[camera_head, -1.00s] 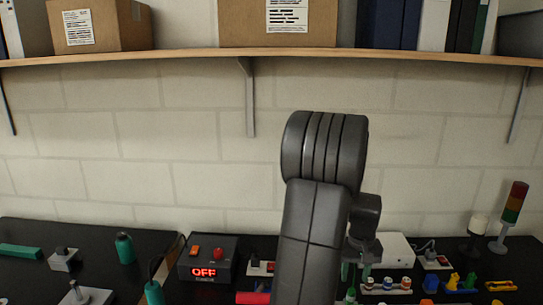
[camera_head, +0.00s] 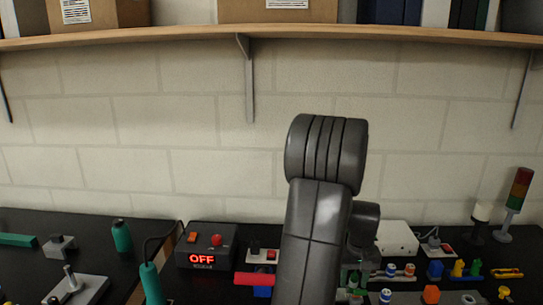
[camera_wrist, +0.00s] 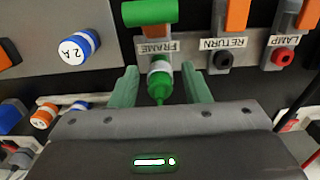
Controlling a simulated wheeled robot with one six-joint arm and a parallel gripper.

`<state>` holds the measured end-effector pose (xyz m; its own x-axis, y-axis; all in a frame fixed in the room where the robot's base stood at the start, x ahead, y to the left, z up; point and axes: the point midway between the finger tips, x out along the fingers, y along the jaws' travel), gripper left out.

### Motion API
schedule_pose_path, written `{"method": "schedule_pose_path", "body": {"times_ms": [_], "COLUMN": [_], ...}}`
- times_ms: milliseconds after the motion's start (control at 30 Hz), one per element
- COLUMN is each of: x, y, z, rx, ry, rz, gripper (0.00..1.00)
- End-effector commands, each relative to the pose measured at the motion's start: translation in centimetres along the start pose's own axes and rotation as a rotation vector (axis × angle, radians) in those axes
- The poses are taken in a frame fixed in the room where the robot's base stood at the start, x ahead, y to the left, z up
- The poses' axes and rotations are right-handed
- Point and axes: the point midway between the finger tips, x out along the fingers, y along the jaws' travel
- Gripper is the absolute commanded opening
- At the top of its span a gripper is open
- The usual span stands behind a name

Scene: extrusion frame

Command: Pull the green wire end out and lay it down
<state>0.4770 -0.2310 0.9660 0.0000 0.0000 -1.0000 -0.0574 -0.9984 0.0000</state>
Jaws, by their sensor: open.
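The green wire end (camera_wrist: 160,82) shows in the wrist view as a green plug with a pale band, at the holder marked FRAME (camera_wrist: 157,46). A green bar (camera_wrist: 149,12) lies above it in the picture. My gripper (camera_wrist: 161,86) is open, with one green finger on each side of the green wire end. Gaps show between the fingers and the plug. In the head view my gripper (camera_head: 353,276) is low over the bench, mostly hidden by my arm, and the green wire end cannot be made out there.
Holders marked RETURN (camera_wrist: 222,44) and LAMP (camera_wrist: 289,40) stand close to the right, the latter with a red plug. A blue-and-white piece marked 2A (camera_wrist: 80,47) is at left. A box reading OFF (camera_head: 206,247) and a signal tower (camera_head: 517,203) stand on the bench.

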Motion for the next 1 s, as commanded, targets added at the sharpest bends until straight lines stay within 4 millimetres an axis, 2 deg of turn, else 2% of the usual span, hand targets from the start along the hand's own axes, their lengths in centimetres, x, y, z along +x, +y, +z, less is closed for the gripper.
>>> {"method": "schedule_pose_path", "body": {"times_ms": [633,667,867,1000], "x": [-0.01,-0.01,0.00,-0.02], "y": [0.00,-0.01,-0.01,-0.01], "z": [0.00,0.00,0.00,0.00], "rx": [0.000,0.000,0.000,0.000], "ry": [0.000,0.000,0.000,0.000], "rz": [0.000,0.000,0.000,0.000], "gripper": [0.43,0.39,0.00,0.00]}}
